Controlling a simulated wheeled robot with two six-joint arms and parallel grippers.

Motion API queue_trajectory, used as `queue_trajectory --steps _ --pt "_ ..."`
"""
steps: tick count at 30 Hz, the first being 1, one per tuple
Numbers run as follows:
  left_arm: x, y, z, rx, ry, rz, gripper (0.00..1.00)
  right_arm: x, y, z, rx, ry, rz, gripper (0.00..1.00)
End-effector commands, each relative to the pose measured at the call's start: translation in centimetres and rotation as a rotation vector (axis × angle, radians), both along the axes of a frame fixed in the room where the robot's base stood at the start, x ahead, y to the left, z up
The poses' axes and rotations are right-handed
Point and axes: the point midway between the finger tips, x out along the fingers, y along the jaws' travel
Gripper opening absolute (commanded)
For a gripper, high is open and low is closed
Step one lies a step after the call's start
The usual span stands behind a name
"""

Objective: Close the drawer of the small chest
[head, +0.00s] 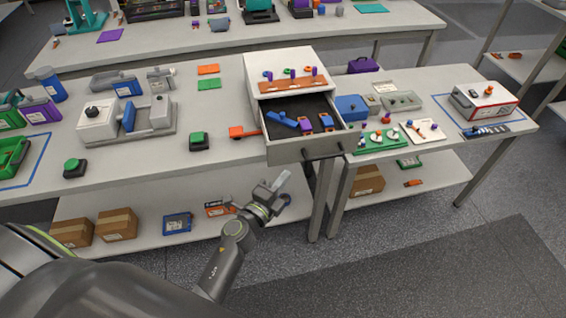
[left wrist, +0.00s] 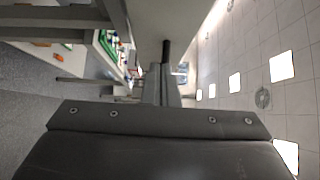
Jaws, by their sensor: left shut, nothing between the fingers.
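The small chest (head: 284,84) is a white box on the table, with its drawer (head: 306,146) pulled well out toward me. The drawer's grey front has a small dark handle (head: 308,154). Blue, orange and purple items lie inside. My left gripper (head: 284,178) is shut and empty, in front of the table edge, below and left of the drawer front, apart from it. In the left wrist view the shut fingers (left wrist: 160,84) point ahead, and a pale panel (left wrist: 175,20) with a dark post, seemingly the drawer front and handle, is just beyond. My right gripper is out of view.
An orange block (head: 240,132) and a black-and-green button box (head: 199,141) stand left of the drawer. A green board (head: 377,142) and blue box (head: 351,107) are close on its right. A lower shelf holds cartons (head: 117,224). Floor in front is clear.

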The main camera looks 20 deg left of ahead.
Motion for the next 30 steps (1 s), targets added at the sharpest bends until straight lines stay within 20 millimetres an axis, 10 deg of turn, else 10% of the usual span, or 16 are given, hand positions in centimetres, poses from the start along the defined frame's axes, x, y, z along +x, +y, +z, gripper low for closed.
queue_trajectory --steps 10,30 --pt "4.6 1.5 -0.1 0.001 0.0 0.0 0.0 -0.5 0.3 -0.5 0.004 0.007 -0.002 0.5" --pt "5.9 2.4 -0.1 0.001 0.0 0.001 0.0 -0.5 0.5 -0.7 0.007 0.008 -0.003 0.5"
